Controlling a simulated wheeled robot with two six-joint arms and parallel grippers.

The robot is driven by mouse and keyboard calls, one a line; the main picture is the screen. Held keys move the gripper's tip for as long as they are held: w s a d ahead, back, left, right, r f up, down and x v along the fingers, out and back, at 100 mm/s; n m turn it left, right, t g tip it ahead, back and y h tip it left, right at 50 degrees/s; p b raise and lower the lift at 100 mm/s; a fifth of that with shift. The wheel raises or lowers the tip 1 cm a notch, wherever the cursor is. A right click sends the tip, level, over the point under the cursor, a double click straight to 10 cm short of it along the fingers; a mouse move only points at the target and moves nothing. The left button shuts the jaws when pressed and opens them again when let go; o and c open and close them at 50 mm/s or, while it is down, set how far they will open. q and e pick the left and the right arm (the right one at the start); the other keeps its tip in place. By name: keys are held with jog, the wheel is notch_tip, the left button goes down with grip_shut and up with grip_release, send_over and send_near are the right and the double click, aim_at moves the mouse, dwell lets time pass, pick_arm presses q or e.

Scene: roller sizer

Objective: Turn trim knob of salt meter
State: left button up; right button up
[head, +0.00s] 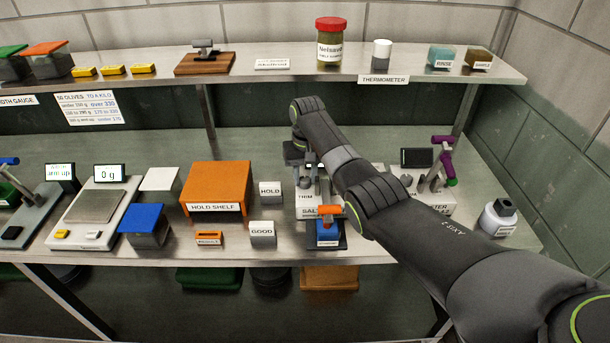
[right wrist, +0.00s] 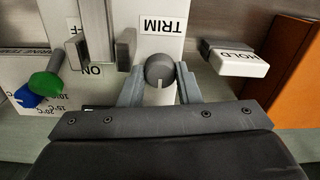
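The salt meter (head: 311,211) stands on the bench right of centre in the head view, partly hidden by my right arm. Its trim knob (right wrist: 160,70) is a round dark grey cap with a pale pointer line, below the TRIM label (right wrist: 162,28) in the right wrist view. My right gripper (right wrist: 160,85) is at the knob, one finger on each side. Both fingers look pressed close against the knob, with no clear gap. In the head view the right gripper (head: 305,160) is above the meter's back part. My left gripper is not in view.
A HOLD block (head: 270,193) and the orange hold shelf (head: 217,185) stand left of the meter. An orange-handled blue device (head: 328,228) sits in front. A meter with a purple handle (head: 428,190) and a bottle (head: 498,217) stand right. A shelf (head: 270,77) runs above.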

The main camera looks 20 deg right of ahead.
jog(key=shift+c, duration=1.3)
jog(key=shift+r+n+p, duration=0.25)
jog(key=shift+n+p, duration=0.55)
jog(key=shift+p, duration=0.05)
jog(key=shift+f+n+p, duration=0.1)
jog(key=shift+n+p, duration=0.35)
jog(key=shift+n, duration=0.55)
jog(key=shift+f+n, duration=0.1)
jog(key=shift+n, duration=0.8)
jog(key=o, duration=1)
